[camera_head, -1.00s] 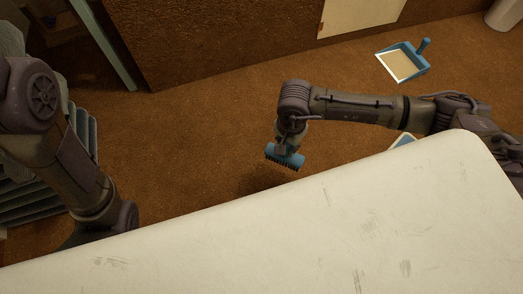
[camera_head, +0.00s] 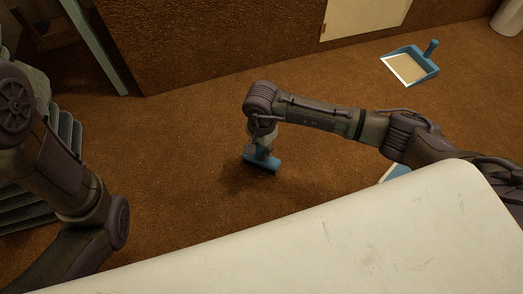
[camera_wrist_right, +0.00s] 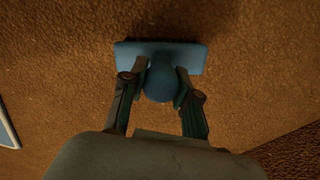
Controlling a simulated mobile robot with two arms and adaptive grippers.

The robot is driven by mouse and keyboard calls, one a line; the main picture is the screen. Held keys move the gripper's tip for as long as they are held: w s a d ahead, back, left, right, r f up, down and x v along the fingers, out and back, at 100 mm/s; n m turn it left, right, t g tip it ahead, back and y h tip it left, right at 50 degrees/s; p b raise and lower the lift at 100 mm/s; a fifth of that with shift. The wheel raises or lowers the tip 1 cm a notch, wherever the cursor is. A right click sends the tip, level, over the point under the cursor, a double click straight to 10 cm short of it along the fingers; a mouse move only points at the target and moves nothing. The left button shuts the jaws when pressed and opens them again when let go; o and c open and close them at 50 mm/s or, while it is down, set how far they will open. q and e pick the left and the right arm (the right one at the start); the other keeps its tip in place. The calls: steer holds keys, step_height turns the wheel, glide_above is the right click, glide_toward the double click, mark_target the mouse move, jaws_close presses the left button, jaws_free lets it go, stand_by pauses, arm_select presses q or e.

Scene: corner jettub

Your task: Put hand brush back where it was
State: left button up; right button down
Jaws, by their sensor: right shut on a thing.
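The blue hand brush (camera_head: 262,162) hangs below my right gripper (camera_head: 263,146) in the head view, close over the brown floor, with a dark shadow around it. In the right wrist view, the brush (camera_wrist_right: 190,54) shows as a wide blue head with a rounded handle end. The fingers of my right gripper (camera_wrist_right: 160,88) are shut on that handle from both sides. I cannot tell whether the brush touches the floor. My left arm shows at the left of the head view, but its gripper is out of view.
A blue dustpan (camera_head: 411,66) lies on the floor at the upper right. Another blue-edged thing (camera_head: 394,173) is partly hidden behind my white base. A slatted grey-blue object (camera_head: 22,205) stands at the left. The brown floor (camera_head: 185,150) around the brush is clear.

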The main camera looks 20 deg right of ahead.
steer(key=shift+r, duration=0.1)
steer(key=c, duration=0.9)
jaws_free()
steer(key=shift+o, duration=0.2)
step_height(320, 180, up, 11)
steer(key=p, duration=0.7)
steer(key=shift+a+r, duration=0.1)
steer(key=shift+r, duration=0.45)
